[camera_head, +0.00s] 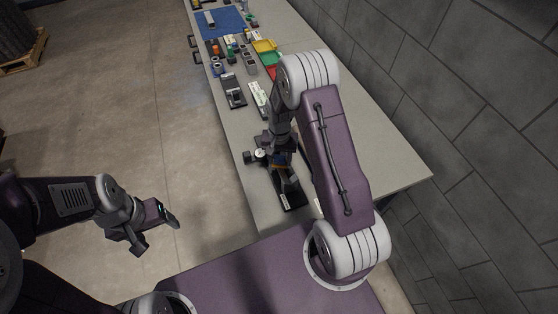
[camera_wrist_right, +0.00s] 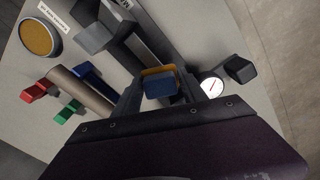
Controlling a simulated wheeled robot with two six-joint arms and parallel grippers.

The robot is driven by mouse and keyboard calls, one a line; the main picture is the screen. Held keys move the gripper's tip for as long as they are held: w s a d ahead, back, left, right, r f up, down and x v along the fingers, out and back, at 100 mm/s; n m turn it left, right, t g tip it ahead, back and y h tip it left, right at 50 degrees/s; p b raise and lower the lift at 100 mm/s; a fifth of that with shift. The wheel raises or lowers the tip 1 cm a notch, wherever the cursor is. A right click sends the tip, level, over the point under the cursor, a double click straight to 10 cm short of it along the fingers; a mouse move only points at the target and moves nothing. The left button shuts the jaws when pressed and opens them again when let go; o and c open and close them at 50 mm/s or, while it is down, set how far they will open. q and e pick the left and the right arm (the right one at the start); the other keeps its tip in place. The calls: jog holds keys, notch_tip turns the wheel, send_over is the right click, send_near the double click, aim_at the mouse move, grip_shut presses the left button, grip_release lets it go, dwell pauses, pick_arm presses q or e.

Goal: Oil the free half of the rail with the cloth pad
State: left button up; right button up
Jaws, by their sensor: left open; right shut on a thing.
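My right gripper (camera_wrist_right: 160,90) is shut on the cloth pad, a small block with a blue top (camera_wrist_right: 160,87) and an orange-yellow layer (camera_wrist_right: 158,70). In the right wrist view the pad is at or just over a dark, narrow rail (camera_wrist_right: 150,52) that runs diagonally under it; I cannot tell if they touch. In the head view my right gripper (camera_head: 281,166) is low over the near part of the bench, partly hidden by its own arm. My left gripper (camera_head: 153,233) is open and empty, over the floor left of the bench.
A round dish with amber contents (camera_wrist_right: 40,38) lies at upper left in the wrist view. A white dial gauge (camera_wrist_right: 211,86) is close right of the pad. Red (camera_wrist_right: 35,91) and green (camera_wrist_right: 67,111) pieces lie left. Bins (camera_head: 264,46) and parts fill the bench's far end.

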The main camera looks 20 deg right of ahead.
aim_at(281, 159)
jog(key=r+p, duration=0.2)
jog(key=r, duration=0.1)
jog(key=shift+s, duration=0.4)
jog(key=shift+w+r+p, duration=0.25)
jog(key=shift+r+p, duration=0.6)
jog(key=shift+r, duration=0.2)
jog(key=shift+s+r+p, duration=0.1)
jog(key=shift+r+p, duration=0.2)
jog(key=shift+r, duration=0.1)
jog(key=shift+s, duration=0.1)
